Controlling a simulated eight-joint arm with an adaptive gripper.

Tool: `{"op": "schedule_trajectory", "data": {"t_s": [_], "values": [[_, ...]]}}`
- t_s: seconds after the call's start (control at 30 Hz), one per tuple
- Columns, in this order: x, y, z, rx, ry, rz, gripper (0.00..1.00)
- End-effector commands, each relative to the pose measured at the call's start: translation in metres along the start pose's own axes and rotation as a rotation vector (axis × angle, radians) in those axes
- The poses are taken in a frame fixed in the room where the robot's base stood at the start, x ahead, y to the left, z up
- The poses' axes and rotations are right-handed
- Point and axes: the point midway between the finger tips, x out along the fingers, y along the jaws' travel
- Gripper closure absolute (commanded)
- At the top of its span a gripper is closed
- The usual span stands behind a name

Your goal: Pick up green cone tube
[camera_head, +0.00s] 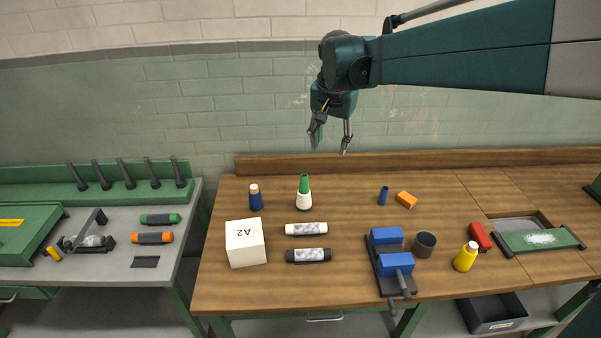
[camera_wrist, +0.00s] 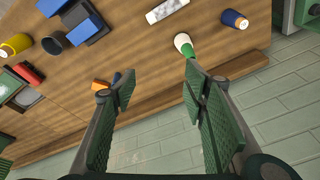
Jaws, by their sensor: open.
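The green cone tube (camera_head: 304,183) stands upright near the back of the wooden table, with a green tapered top above a white lower part. It also shows in the wrist view (camera_wrist: 185,45), just beyond the tip of the right-hand finger. My gripper (camera_head: 329,148) is open and empty, above the table's back edge and a little right of the tube. In the wrist view my gripper (camera_wrist: 158,85) has its two green pads spread wide with nothing between them. The tube is apart from the fingers.
A blue bottle (camera_head: 255,198) stands left of the tube. A white tube (camera_head: 306,229), a black tube (camera_head: 308,255) and a white A2 box (camera_head: 245,243) lie in front. A blue vise (camera_head: 392,258) and a dark cup (camera_head: 424,244) stand right. A brick wall rises behind.

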Motion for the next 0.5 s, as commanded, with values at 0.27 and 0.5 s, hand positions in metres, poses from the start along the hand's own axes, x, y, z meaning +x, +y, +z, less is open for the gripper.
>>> {"op": "schedule_trajectory", "data": {"t_s": [0.27,0.5], "values": [[0.027,-0.039,-0.027,0.07,-0.033,0.036,0.56],[0.055,-0.07,-0.045,0.13,-0.059,0.071,0.56]]}}
